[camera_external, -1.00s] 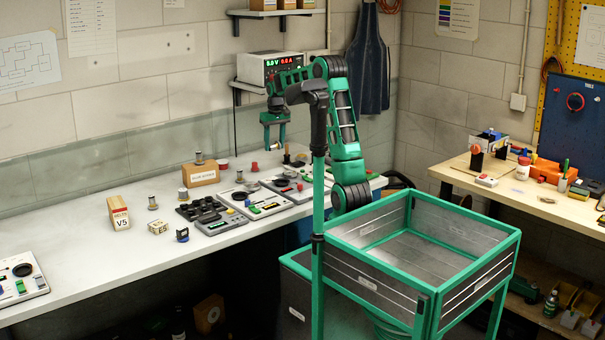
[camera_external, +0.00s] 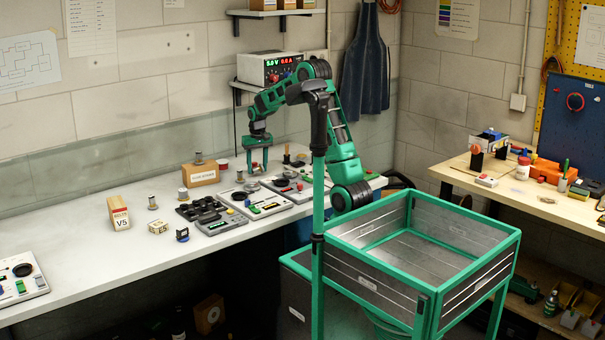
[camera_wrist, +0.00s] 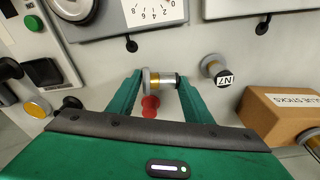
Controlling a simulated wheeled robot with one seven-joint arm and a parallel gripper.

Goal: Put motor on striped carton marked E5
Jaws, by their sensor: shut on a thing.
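My gripper (camera_external: 257,170) is low over the back of the bench. In the wrist view my gripper (camera_wrist: 157,85) is shut on a small cylindrical motor (camera_wrist: 154,81) with a grey flange, a gold band and a silver body, lying sideways between the fingers. The small pale carton marked E5 (camera_external: 158,227) sits on the bench, left of and nearer than my gripper. Its stripes are too small to make out clearly.
A red knob (camera_wrist: 150,107) is close by the fingers. A cylinder tagged N7 (camera_wrist: 215,70) and a glue-sticks box (camera_external: 200,173) are near. A V5 box (camera_external: 119,213), small cylinders and a blue-black part (camera_external: 182,234) surround the carton. Control panels (camera_external: 255,203) lie in front of my gripper.

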